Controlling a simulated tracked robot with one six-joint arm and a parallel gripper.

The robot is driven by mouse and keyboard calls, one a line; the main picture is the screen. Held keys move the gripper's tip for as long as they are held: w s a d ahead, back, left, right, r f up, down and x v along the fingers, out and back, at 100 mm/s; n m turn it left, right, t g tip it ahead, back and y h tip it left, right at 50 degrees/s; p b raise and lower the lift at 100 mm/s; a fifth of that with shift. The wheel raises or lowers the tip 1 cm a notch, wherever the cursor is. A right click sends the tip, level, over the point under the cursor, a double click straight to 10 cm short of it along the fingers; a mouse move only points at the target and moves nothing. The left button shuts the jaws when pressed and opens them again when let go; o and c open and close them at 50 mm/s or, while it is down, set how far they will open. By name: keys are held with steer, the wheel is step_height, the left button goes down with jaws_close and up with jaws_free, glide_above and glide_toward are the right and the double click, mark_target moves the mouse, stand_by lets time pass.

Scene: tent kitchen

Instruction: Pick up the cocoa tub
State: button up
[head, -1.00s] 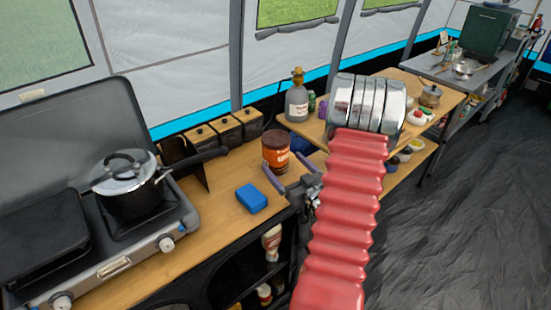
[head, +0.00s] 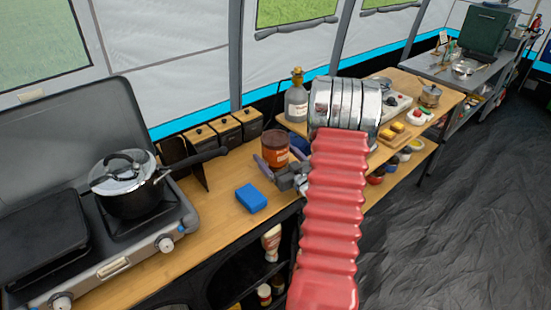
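The cocoa tub (head: 275,147) is a brown-orange tub with a dark lid, upright on the wooden counter (head: 217,197) near its right end. My gripper (head: 262,158) is at the tub, with its purple-grey fingers apart. One finger shows at the tub's left front side and the other at its right side. The tub appears to stand at least partly between the fingers; I cannot tell whether they touch it. My red, ribbed arm reaches up from the bottom of the view.
A blue sponge (head: 251,198) lies on the counter in front of the tub. Dark canisters (head: 226,130) stand behind it to the left. A lidded pot (head: 131,185) sits on the stove at left. A grey bottle (head: 296,101) stands behind my arm's metal joint.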

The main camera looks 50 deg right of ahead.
mark_target(275, 138)
steer(key=shift+w, duration=0.1)
steer(key=shift+c, duration=0.4)
steer(key=c, duration=1.3)
steer(key=shift+r, duration=5.05)
